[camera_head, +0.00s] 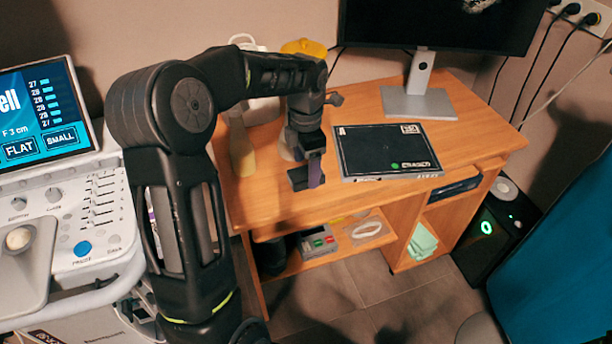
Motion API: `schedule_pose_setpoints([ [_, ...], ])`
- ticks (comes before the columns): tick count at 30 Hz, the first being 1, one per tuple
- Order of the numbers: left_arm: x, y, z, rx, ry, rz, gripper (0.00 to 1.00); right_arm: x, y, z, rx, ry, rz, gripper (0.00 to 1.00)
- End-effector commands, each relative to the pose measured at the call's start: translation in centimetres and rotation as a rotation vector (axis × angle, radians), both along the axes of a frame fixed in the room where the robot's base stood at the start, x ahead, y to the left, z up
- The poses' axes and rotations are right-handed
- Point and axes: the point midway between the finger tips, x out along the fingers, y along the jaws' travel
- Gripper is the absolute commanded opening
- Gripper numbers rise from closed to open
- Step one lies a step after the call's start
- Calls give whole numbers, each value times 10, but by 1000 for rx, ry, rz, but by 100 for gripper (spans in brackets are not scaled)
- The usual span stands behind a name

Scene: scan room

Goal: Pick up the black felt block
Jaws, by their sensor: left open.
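My left gripper (308,172) points down over the front left part of the wooden desk, left of a flat black slate. It is open. A small dark, block-like shape (298,179) shows at its tip, with a purple strip beside it. This may be the black felt block, but I cannot tell it clearly from the gripper's fingers. Whether it touches the fingers is also unclear. My right gripper is not in view.
The black slate (385,150) lies on the desk (470,138) right of the gripper. A monitor stand (418,100) is behind it. A pale yellow bottle-like object (242,150) stands at left. An ultrasound console (85,215) is far left. The desk's right side is clear.

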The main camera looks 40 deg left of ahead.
Motion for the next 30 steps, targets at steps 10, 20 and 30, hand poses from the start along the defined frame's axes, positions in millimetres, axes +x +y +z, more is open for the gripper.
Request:
schedule_pose_setpoints([
  [10,0,1,-26,0,-1,0,75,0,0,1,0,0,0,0],
  [20,0,1,-26,0,-1,0,75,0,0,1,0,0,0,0],
  [30,0,1,-26,-1,-1,1,60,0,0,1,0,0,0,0],
])
